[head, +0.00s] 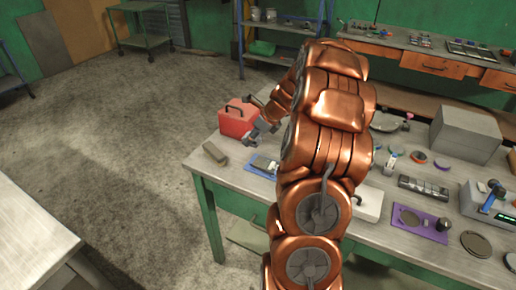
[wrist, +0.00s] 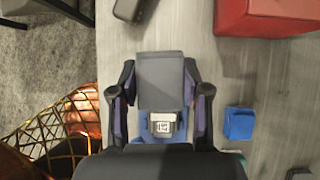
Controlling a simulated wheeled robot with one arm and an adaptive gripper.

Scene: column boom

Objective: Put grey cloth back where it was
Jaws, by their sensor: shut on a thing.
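My gripper (wrist: 160,85) is shut on the grey cloth (wrist: 160,72), a flat dark grey rectangle between its two fingers in the wrist view. In the head view my gripper (head: 252,138) shows as a dark shape beside my copper arm, over the left end of the workbench. The cloth cannot be made out clearly there. Just below the cloth in the wrist view is a small silver piece with a printed label (wrist: 163,126), with blue around it. The height of the cloth above the bench cannot be told.
A red box (head: 238,120) and a grey block (head: 214,153) stand near the bench's left end. A blue mat (head: 257,172) holds a dark device. A blue block (wrist: 239,124) lies right of my gripper. My arm hides the bench middle; several items crowd its right.

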